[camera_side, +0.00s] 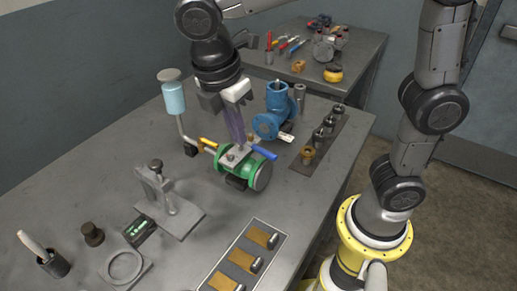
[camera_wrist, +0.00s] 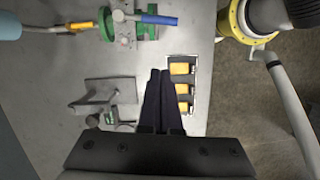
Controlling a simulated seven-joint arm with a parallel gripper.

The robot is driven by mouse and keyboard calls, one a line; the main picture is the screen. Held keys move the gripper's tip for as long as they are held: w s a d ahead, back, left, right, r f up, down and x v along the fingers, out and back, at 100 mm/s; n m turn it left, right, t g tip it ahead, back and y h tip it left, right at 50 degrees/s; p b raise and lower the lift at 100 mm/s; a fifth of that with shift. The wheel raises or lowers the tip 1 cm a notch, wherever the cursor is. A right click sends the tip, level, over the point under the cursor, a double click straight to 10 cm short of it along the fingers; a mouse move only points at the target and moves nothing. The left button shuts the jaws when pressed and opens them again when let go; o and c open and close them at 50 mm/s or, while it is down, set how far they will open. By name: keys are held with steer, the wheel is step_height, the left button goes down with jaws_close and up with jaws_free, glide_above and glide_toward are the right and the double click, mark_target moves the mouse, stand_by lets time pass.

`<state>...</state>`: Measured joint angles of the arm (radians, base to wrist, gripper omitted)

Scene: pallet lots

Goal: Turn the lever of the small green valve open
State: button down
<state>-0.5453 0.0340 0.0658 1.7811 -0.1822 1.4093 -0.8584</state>
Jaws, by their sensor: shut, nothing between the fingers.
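The small green valve (camera_side: 229,174) lies on the grey bench, with a flange at each end and a metal plate on top. Its blue-gripped lever (camera_side: 264,153) points right and looks roughly in line with the valve body. In the wrist view the valve (camera_wrist: 106,24) and lever (camera_wrist: 160,19) are at the top, the valve partly cut off. My gripper (camera_side: 238,138) is shut and empty, pointing down over the valve in the side view. In the wrist view its dark fingers (camera_wrist: 160,74) end below the lever in the picture, apart from it. The height gap is hard to judge.
A metal stand (camera_side: 185,217) and a tray (camera_side: 222,268) with yellow-brown pieces are in front. Bench between stand and tray is clear.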

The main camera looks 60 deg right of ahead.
mark_target(266, 153)
steer(key=d+f, duration=0.5)
steer(key=f, duration=0.4)
steer(key=shift+s+d, duration=0.4)
steer(key=shift+r, duration=0.1)
steer(key=shift+s+d, duration=0.2)
steer(key=shift+d, duration=0.65)
